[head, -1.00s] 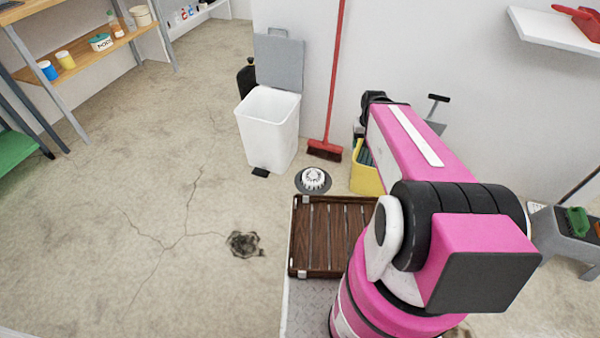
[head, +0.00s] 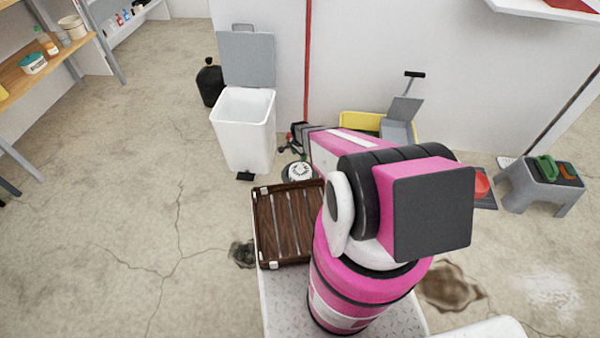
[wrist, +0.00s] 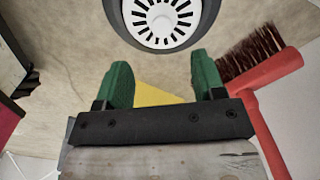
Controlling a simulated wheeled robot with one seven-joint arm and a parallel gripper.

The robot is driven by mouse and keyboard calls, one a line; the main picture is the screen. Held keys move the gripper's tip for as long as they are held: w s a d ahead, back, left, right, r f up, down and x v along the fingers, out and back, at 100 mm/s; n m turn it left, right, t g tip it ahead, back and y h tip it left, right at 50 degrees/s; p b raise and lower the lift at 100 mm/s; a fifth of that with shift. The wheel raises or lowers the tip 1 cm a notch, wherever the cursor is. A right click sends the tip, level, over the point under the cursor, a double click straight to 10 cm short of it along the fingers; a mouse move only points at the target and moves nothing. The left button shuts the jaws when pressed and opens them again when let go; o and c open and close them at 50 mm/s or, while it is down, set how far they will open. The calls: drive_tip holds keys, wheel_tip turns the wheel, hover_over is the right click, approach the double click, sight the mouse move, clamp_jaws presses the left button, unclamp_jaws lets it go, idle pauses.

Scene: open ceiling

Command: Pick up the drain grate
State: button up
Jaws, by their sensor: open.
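The drain grate (wrist: 162,18) is a white round piece with dark radial slots, cut off by the top edge of the wrist view. It sits within a dark grey ring. In the head view the grate (head: 298,171) lies on the floor just beyond the brown slatted rack, partly hidden by my arm. My gripper (wrist: 163,82) has two green fingers spread apart with nothing between them. In the wrist view the grate is just above the fingertips and apart from them. In the head view my gripper (head: 291,138) is small, at the arm's far end near the grate.
A red broom (wrist: 262,105) and a yellow bucket (head: 362,122) are close to my gripper. The slatted rack (head: 284,228) lies in front. A grey stool (head: 540,188) stands right. Open floor lies left.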

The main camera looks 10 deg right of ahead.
sight(300, 166)
wheel_tip(300, 166, down, 6)
drive_tip(key=shift+r, duration=0.1)
drive_tip(key=shift+w+d+f, duration=0.15)
drive_tip(key=shift+f, duration=1.15)
drive_tip(key=shift+w+d+f, duration=0.1)
drive_tip(key=shift+d+f, duration=0.05)
drive_tip(key=shift+f, duration=1.1)
drive_tip(key=c, duration=1.1)
